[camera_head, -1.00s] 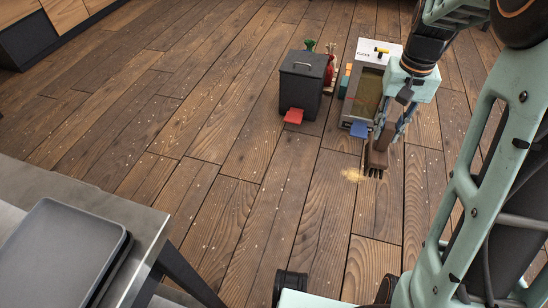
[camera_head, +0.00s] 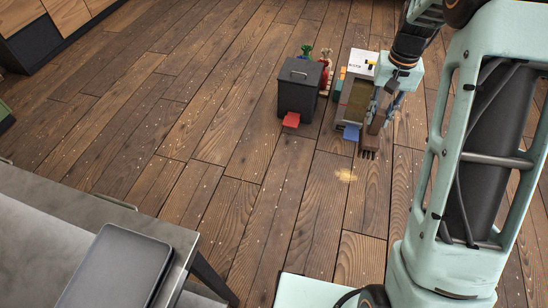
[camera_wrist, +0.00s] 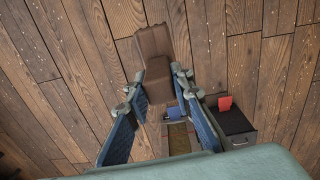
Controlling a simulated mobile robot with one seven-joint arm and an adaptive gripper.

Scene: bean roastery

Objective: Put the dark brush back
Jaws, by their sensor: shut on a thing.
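The dark brush (camera_head: 369,143) is brown and hangs bristles down from my gripper (camera_head: 381,112), low near the floor. In the wrist view the brush (camera_wrist: 154,52) lies between the two blue-padded fingers of my gripper (camera_wrist: 158,92), which is shut on it. In the head view the brush is just right of the blue pedal (camera_head: 351,132) of a long pale-grey bin (camera_head: 360,62). Whether it touches that bin or the floor I cannot tell. My gripper and arm hide the bin's right side.
A black lidded bin (camera_head: 300,85) with a red pedal (camera_head: 291,120) stands left of the grey bin. Green (camera_head: 306,51) and red (camera_head: 326,68) items stand behind. A pale yellow patch (camera_head: 347,175) lies on the floor. A metal table (camera_head: 75,210) holds a dark tray (camera_head: 115,265).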

